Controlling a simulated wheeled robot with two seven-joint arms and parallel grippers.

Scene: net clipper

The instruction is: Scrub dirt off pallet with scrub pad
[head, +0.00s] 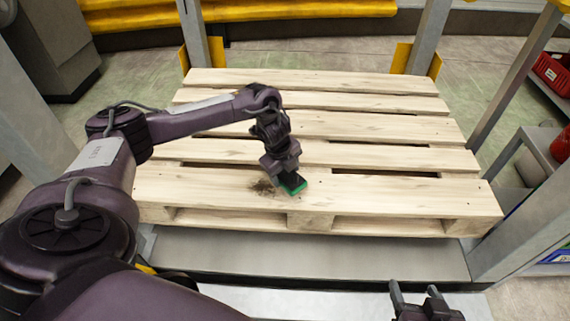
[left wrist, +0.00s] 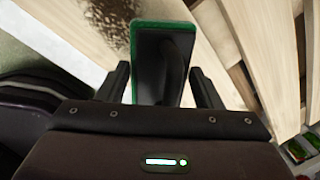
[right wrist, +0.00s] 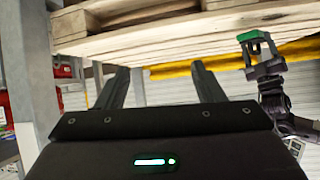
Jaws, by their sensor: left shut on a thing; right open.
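A pale wooden pallet (head: 380,191) lies flat in front of me. A brown dirt patch (head: 263,187) marks its front board, left of the middle, and also shows in the left wrist view (left wrist: 98,22). My left gripper (head: 287,175) is shut on a scrub pad with a black back and green edge (head: 296,187). The pad (left wrist: 164,60) is just right of the dirt; I cannot tell if it touches the board. My right gripper (head: 412,295) is open and empty, in front of the pallet's near edge. The right wrist view shows its spread fingers (right wrist: 160,88).
The pallet rests on a grey platform (head: 300,253) between upright metal posts (head: 430,40). Yellow rails (head: 250,12) run behind. A grey shelf with red bins (head: 553,73) stands at the right. The pallet's right half is clear.

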